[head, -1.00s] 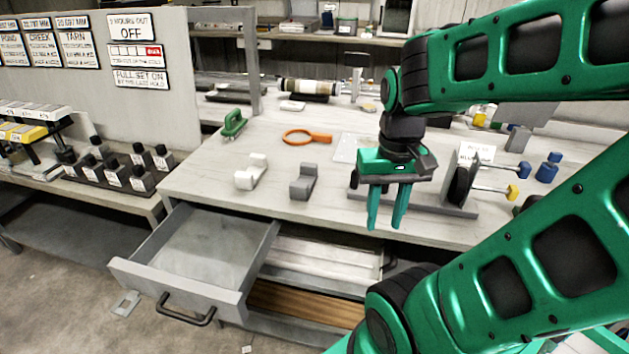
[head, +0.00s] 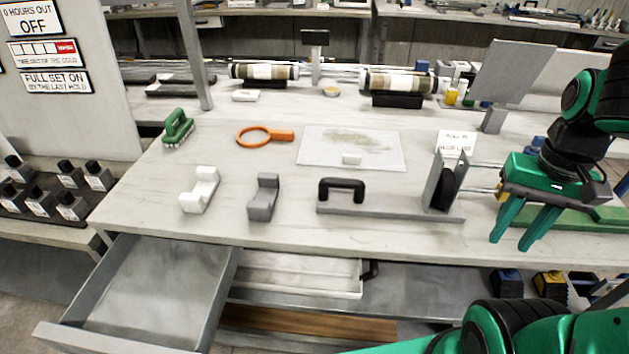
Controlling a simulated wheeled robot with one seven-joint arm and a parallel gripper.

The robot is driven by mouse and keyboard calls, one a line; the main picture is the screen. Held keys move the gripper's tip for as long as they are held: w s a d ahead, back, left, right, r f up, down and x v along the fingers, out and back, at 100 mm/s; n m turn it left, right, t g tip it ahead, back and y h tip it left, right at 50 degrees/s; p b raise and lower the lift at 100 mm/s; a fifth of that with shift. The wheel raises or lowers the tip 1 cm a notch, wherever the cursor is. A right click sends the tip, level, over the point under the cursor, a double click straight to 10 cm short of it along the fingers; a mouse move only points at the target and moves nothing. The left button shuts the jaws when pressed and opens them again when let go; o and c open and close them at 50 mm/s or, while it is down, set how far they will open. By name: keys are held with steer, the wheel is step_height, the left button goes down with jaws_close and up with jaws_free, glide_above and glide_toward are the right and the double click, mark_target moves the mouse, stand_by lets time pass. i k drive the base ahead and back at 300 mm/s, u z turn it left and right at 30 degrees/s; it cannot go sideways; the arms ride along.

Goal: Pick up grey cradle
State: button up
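The grey cradle (head: 263,198) stands on the workbench top near its front edge, left of the middle. It is a small block with raised ends and a dip between them. A white cradle (head: 200,191) of similar shape stands just to its left. My gripper (head: 513,245) is at the right of the head view, well to the right of the grey cradle and apart from it. Its two green fingers point down, are spread apart and hold nothing.
A grey stand with a black handle (head: 341,184) lies between the grey cradle and my gripper. An orange ring tool (head: 264,136), a green brush (head: 177,127) and a clear sheet (head: 380,150) lie behind. An open drawer (head: 225,290) juts out below the bench front.

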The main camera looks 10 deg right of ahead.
mark_target(261, 210)
steer(key=z, duration=2.4)
steer(key=k, duration=2.5)
steer(key=u, duration=0.55)
steer(key=i, duration=1)
